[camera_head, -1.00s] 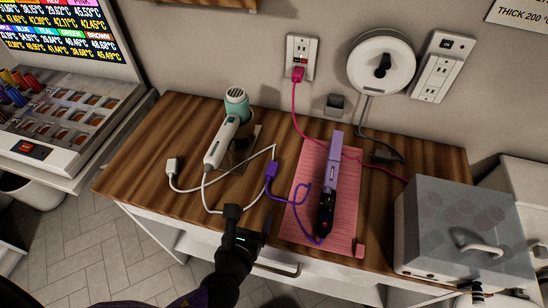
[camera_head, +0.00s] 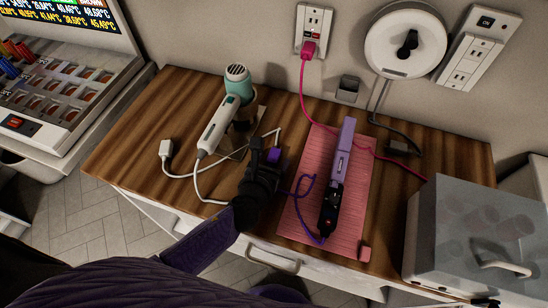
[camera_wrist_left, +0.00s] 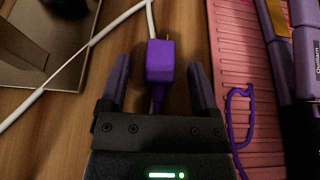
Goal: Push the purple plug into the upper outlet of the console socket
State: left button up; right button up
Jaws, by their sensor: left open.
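The purple plug (camera_head: 273,155) lies on the wooden console, with its cord running to the purple hair straightener (camera_head: 340,165) on the pink mat. My left gripper (camera_head: 266,151) is open, low over the console at the plug. In the left wrist view the plug (camera_wrist_left: 160,62) lies between the two open fingers (camera_wrist_left: 159,75), with gaps at both sides and its prongs pointing away. A wall outlet (camera_head: 316,18) holds a pink plug (camera_head: 309,48) in its lower part; its upper part is bare. Another wall socket plate (camera_head: 470,60) with a switch is at the right. My right gripper is out of view.
A white cord (camera_wrist_left: 70,62) passes close to the plug. A white and teal hair tool (camera_head: 222,118) lies left of my gripper. The pink mat (camera_head: 305,205) is right of it. A grey box (camera_head: 455,225) stands at the console's right end.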

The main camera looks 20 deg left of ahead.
pick_arm(q)
grip_shut()
jog(key=shift+r, duration=0.1)
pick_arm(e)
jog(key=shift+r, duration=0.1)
